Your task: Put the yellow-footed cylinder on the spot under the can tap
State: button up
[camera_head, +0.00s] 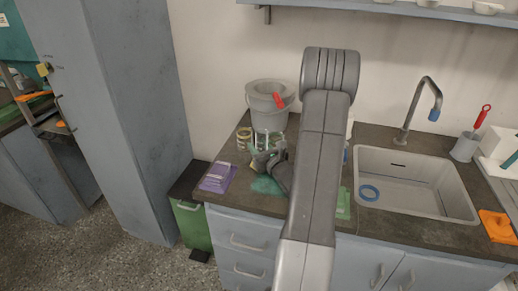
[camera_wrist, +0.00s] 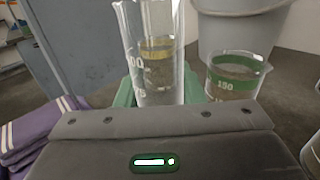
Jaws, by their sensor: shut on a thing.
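My gripper (camera_head: 270,160) is over the counter left of the sink, in front of the grey bucket. It is shut on a clear graduated cylinder (camera_wrist: 150,75), which stands about upright in the wrist view. Green pieces flank the cylinder there. Its foot is hidden behind my gripper housing, so I cannot see the foot's colour. A yellow band shows through the glass; I cannot tell whether it belongs to something behind. I cannot make out the can tap or the spot under it; my arm covers part of the counter.
A green-banded beaker (camera_wrist: 232,80) stands close right of the cylinder. A yellow-banded beaker (camera_head: 243,138) and the grey bucket (camera_head: 270,100) stand behind my gripper. A purple cloth (camera_head: 217,177) and a teal cloth (camera_head: 266,186) lie near the front. The sink (camera_head: 440,185) is to the right.

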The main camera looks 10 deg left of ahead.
jog(key=shift+f, duration=0.2)
jog(key=shift+f, duration=0.1)
jog(key=o, duration=1.1)
